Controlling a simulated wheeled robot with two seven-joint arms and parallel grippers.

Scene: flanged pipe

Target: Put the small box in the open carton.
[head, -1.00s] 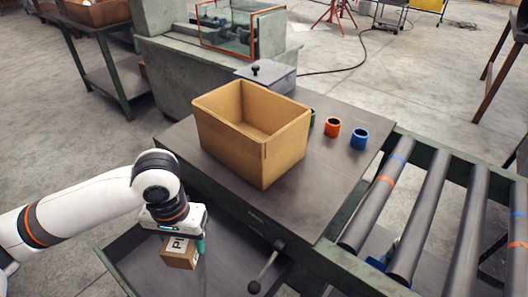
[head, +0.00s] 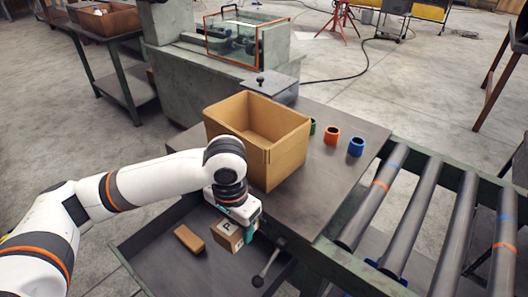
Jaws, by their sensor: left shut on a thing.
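The small box (head: 226,240) is brown cardboard with a white label bearing dark print. My left gripper (head: 237,234), with teal fingertips, is shut on it and holds it over the open drawer, just in front of the table's front edge. The gripper hides part of its top. The open carton (head: 283,163), brown and with its top open, stands upright on the dark table behind the gripper. My left forearm and wrist cover its lower left part. I see no contents on the visible part of its floor. My right gripper is not in view.
A plain brown block (head: 189,239) lies in the drawer (head: 165,268). A lever handle (head: 264,272) sticks out at the drawer's right. Green, orange (head: 332,135) and blue (head: 356,146) rings stand right of the carton. A roller conveyor (head: 420,215) adjoins the table's right side.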

